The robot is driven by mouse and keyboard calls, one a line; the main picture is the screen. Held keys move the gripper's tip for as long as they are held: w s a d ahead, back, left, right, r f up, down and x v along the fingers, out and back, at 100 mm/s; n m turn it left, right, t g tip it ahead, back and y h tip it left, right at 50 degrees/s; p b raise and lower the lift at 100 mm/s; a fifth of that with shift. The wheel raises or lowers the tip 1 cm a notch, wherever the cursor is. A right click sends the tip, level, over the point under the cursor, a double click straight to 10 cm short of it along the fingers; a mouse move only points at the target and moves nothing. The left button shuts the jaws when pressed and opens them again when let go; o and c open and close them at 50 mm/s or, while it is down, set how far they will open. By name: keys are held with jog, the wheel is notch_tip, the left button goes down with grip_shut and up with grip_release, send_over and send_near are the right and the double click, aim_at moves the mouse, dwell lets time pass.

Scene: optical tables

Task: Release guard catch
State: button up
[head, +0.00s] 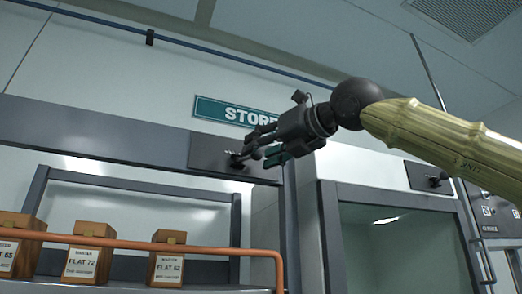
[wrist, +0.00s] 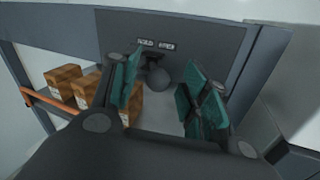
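The catch is a dark round knob (head: 237,160) on a dark grey panel (head: 208,152) on the header above the left bay. In the wrist view the knob (wrist: 158,76) sits below two small white labels (wrist: 156,44), too blurred to read surely. My gripper (head: 268,150) is at the panel, close to the knob. In the wrist view its two teal-padded fingers (wrist: 160,90) stand apart, with the knob showing between them. Whether the pads touch the knob cannot be told.
An orange rail (head: 150,244) crosses the left bay in front of several wooden boxes (head: 88,261). A dark frame (head: 140,181) stands behind them. A glazed cabinet (head: 400,245) with a similar knob (head: 434,181) is at right. A green store sign (head: 222,111) is on the wall above.

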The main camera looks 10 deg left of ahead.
jog(key=shift+w+a+f, duration=0.1)
jog(key=shift+a+f, duration=0.05)
jog(key=shift+a, duration=0.05)
jog(key=v, duration=1.2)
jog(key=shift+d, duration=0.1)
dwell(0.3)
